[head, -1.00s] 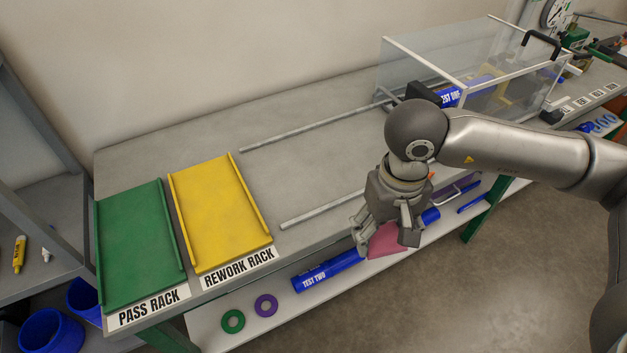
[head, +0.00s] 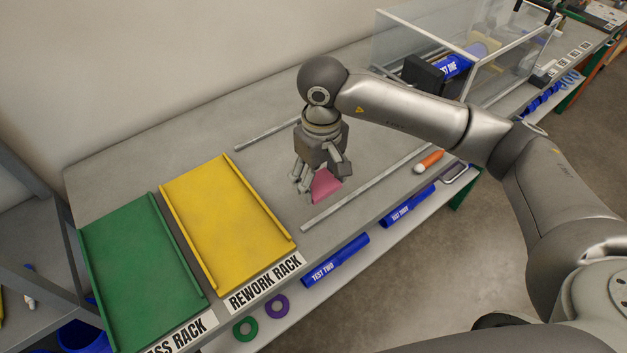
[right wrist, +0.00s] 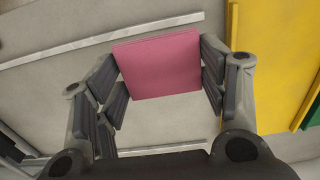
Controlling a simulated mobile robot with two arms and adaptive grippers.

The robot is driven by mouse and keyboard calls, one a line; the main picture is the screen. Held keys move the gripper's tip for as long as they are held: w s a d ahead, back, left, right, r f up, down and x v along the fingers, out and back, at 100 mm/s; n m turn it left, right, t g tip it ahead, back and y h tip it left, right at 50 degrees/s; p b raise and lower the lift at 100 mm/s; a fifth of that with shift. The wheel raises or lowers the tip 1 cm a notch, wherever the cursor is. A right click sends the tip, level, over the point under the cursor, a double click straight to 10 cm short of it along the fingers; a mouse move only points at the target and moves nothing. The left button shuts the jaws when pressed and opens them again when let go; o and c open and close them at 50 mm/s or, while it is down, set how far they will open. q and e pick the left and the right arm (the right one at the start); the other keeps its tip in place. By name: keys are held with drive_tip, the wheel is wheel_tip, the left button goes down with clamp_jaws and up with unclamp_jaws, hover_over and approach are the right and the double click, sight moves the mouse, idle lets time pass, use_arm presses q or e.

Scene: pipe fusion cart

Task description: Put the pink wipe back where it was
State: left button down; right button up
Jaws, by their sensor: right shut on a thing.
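The pink wipe (head: 325,186) is a flat pink square, held by my right gripper (head: 319,183) above the grey bench top between the two metal rails. In the right wrist view the wipe (right wrist: 158,64) sits between the fingers of my right gripper (right wrist: 160,80), which is shut on it. I cannot tell whether its lower edge touches the bench. My left gripper is not in view.
The yellow rework rack (head: 228,215) and green pass rack (head: 140,262) lie left of the gripper. A clear-walled box (head: 400,45) with a blue TEST ONE pipe (head: 452,66) stands at the back right. An orange marker (head: 430,160) lies near the front edge.

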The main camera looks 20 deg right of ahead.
drive_tip(key=w+f, duration=0.1)
drive_tip(key=f, duration=0.1)
drive_tip(key=w+f+p, duration=0.1)
drive_tip(key=w+f, duration=0.1)
drive_tip(key=shift+w+f, duration=0.1)
drive_tip(key=shift+w, duration=0.05)
drive_tip(key=shift+w+f, duration=0.2)
drive_tip(key=shift+f, duration=0.05)
drive_tip(key=shift+w+d+f, duration=0.1)
drive_tip(key=shift+w+f, duration=0.05)
drive_tip(key=shift+f, duration=0.05)
drive_tip(key=shift+w+f+p, duration=0.15)
drive_tip(key=shift+f+p, duration=0.2)
drive_tip(key=shift+p, duration=0.05)
wheel_tip(320, 180, down, 2)
drive_tip(key=shift+p, duration=0.75)
drive_tip(key=shift+f, duration=0.4)
drive_tip(key=shift+f+b, duration=0.25)
drive_tip(key=shift+b, duration=0.1)
drive_tip(key=o, duration=1)
drive_tip(key=shift+r, duration=0.1)
drive_tip(key=shift+c, duration=0.2)
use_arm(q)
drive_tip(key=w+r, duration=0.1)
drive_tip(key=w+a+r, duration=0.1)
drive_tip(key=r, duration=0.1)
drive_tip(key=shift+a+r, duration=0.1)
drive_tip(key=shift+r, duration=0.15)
use_arm(e)
drive_tip(key=shift+o, duration=0.2)
